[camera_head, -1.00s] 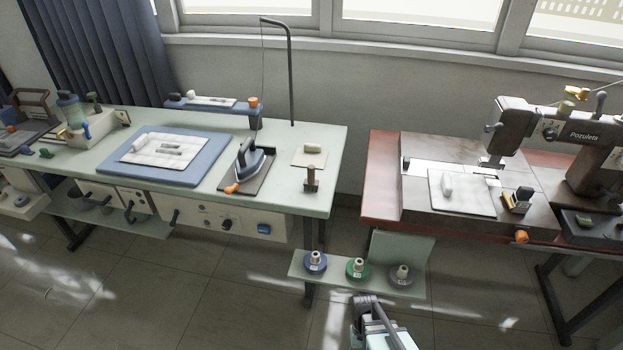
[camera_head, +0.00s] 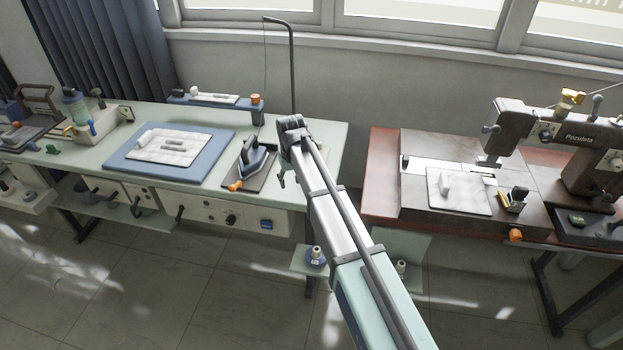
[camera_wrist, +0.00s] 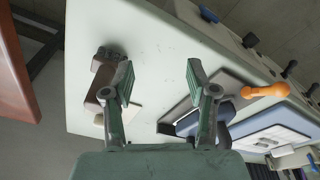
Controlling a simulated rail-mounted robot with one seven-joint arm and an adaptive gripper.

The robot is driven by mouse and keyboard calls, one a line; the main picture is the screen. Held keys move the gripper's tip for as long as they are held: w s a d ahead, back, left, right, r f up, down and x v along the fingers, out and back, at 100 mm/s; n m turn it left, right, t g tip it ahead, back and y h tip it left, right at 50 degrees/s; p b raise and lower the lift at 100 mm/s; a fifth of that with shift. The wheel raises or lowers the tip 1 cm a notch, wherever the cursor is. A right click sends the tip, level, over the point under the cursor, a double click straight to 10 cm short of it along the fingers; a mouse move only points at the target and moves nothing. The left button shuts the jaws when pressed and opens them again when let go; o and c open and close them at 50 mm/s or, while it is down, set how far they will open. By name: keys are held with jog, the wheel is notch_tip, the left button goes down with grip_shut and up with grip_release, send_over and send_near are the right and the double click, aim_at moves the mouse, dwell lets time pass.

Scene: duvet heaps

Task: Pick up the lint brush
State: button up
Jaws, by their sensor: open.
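A small brown tool with a flat head, which looks like the lint brush (camera_wrist: 102,80), is on the pale green table (camera_wrist: 150,35) in the wrist view. It lies beside and partly behind the left finger in that picture, not between the fingers. I cannot tell if they touch. My gripper (camera_wrist: 160,75) is open and empty above the table. In the head view, my arm hides the brown tool, and only a bit of my gripper (camera_head: 283,180) shows near the iron.
A blue iron (camera_head: 252,158) with an orange knob stands on a dark plate close to my gripper. A blue pressing board (camera_head: 215,148) lies farther left. A thin pole (camera_head: 293,65) rises behind my arm. The sewing machine table (camera_head: 380,190) is at right, across a gap.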

jog(key=w+d+r+g, duration=0.1)
jog(key=w+d+r, duration=0.25)
jog(key=r, duration=0.45)
jog(key=w+d+r+g, duration=0.1)
jog(key=w+d+r, duration=0.25)
jog(key=r, duration=0.35)
jog(key=shift+m, duration=0.4)
jog(key=f, duration=0.4)
jog(key=f+p, duration=0.1)
jog(key=f, duration=0.3)
jog(key=f+p, duration=0.1)
jog(key=f, duration=0.3)
jog(key=shift+w+a, duration=0.35)
jog(key=shift+a, duration=0.05)
jog(key=shift+a+f+p, duration=0.15)
jog(key=shift+f+p, duration=0.9)
jog(key=shift+f, duration=1.5)
grip_shut()
